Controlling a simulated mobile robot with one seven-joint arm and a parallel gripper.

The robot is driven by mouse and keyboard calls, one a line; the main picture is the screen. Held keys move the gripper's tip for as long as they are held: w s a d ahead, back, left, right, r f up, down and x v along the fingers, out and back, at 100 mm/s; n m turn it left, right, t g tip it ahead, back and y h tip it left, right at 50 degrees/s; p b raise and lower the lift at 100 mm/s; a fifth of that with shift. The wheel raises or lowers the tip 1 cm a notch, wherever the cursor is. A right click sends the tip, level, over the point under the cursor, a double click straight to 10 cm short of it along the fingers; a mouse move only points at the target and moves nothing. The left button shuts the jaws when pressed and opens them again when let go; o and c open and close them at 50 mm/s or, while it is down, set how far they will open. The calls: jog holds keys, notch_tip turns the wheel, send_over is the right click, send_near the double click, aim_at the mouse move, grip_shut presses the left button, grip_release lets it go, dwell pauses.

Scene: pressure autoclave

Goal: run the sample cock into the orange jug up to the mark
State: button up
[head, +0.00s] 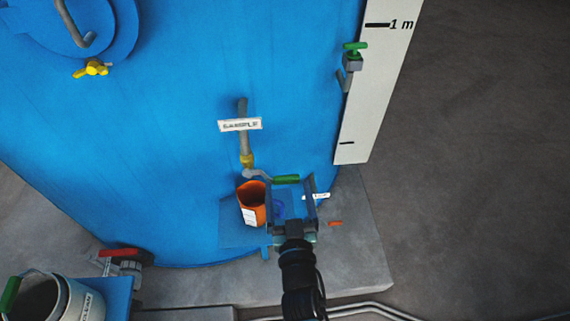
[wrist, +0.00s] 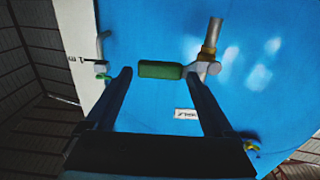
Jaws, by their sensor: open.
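The sample cock (head: 250,172) comes off a grey pipe on the blue tank, below a SAMPLE label (head: 240,124). Its green handle (head: 286,179) points right in the head view. The orange jug (head: 252,204) stands upright below the cock on a blue shelf, a white label on its side. No stream shows, and I cannot make out its mark or contents. My gripper (head: 291,184) is open and empty at the handle, just right of the jug. In the wrist view the green handle (wrist: 160,70) lies crosswise between my fingertips, apparently ungripped. The jug is not in the wrist view.
A white level board (head: 378,80) and a green-handled valve (head: 354,55) are up right. A yellow knob (head: 90,68) is upper left, a red-handled valve (head: 122,255) lower left. A pale bucket (head: 45,298) stands at the bottom left. The floor at right is clear.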

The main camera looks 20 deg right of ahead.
aim_at(286, 177)
jog(key=b+x, duration=0.1)
jog(key=x, duration=0.5)
jog(key=shift+w+d, duration=0.1)
jog(key=shift+w, duration=0.2)
jog(key=shift+f, duration=0.1)
grip_shut()
